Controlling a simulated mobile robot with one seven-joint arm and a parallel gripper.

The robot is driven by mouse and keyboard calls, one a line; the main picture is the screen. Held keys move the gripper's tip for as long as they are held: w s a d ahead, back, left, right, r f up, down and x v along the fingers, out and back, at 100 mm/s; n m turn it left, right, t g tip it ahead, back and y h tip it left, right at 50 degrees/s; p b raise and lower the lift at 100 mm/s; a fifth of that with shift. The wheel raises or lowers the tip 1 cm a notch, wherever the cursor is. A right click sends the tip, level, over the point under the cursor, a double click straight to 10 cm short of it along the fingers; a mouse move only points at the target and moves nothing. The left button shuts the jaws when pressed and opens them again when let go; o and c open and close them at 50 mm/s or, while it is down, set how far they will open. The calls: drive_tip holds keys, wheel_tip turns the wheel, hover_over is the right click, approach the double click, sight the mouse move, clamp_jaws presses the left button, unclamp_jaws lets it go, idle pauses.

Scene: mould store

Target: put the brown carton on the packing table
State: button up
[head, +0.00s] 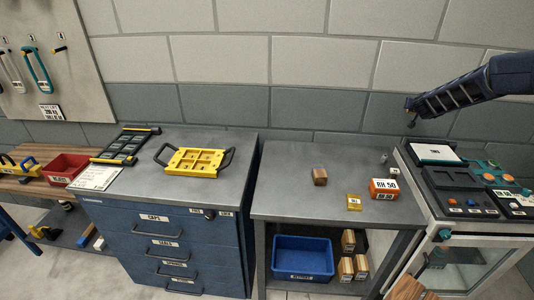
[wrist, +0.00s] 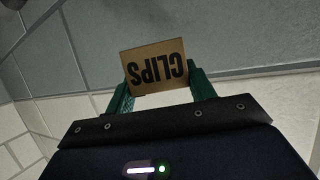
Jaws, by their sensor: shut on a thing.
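In the wrist view, my gripper (wrist: 160,92) has its two green fingers on either side of a brown carton (wrist: 155,67). The carton has CLIPS printed on it in black, upside down in this view. It is held up, with only wall blocks behind it. The head view shows a dark arm of mine at the upper right, but I cannot make out the fingers or the held carton there. No surface in view is marked as the packing table; a grey-topped table (head: 283,200) stands in the middle right of the head view.
On the grey table are a small brown box (head: 320,176), a yellow block (head: 354,202) and an orange RH 50 box (head: 384,188). Below sit a blue bin (head: 303,258) and several small cartons. A blue drawer cabinet (head: 170,245) bears a yellow tray (head: 195,161). A machine (head: 465,185) stands right.

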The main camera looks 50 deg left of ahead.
drive_tip(key=s+a+r+n+g+y, duration=0.1)
drive_tip(key=s+a+r, duration=0.1)
drive_tip(key=s+a, duration=0.75)
drive_tip(key=s+a+r+n+y, duration=0.1)
drive_tip(key=s+a+r, duration=0.2)
drive_tip(key=s+a, duration=0.6)
drive_tip(key=s+a+r, duration=0.1)
drive_tip(key=s+a, duration=0.5)
drive_tip(key=s, duration=0.4)
drive_tip(key=s+a, duration=0.6)
drive_tip(key=s, duration=0.5)
drive_tip(key=s+a+r, duration=0.1)
drive_tip(key=s+a, duration=0.6)
drive_tip(key=s, duration=0.3)
drive_tip(key=s+a+f+n+g+y, duration=0.1)
drive_tip(key=s+f, duration=0.1)
drive_tip(key=s, duration=1.8)
drive_tip(key=s+a+f+n+g+y, duration=0.1)
drive_tip(key=s+a+f, duration=0.1)
drive_tip(key=s, duration=1.9)
drive_tip(key=f, duration=1.9)
drive_tip(key=shift+w+d+f, duration=0.1)
drive_tip(key=shift+d, duration=0.15)
drive_tip(key=shift+f, duration=0.1)
drive_tip(key=o, duration=1)
drive_tip(key=shift+o, duration=0.2)
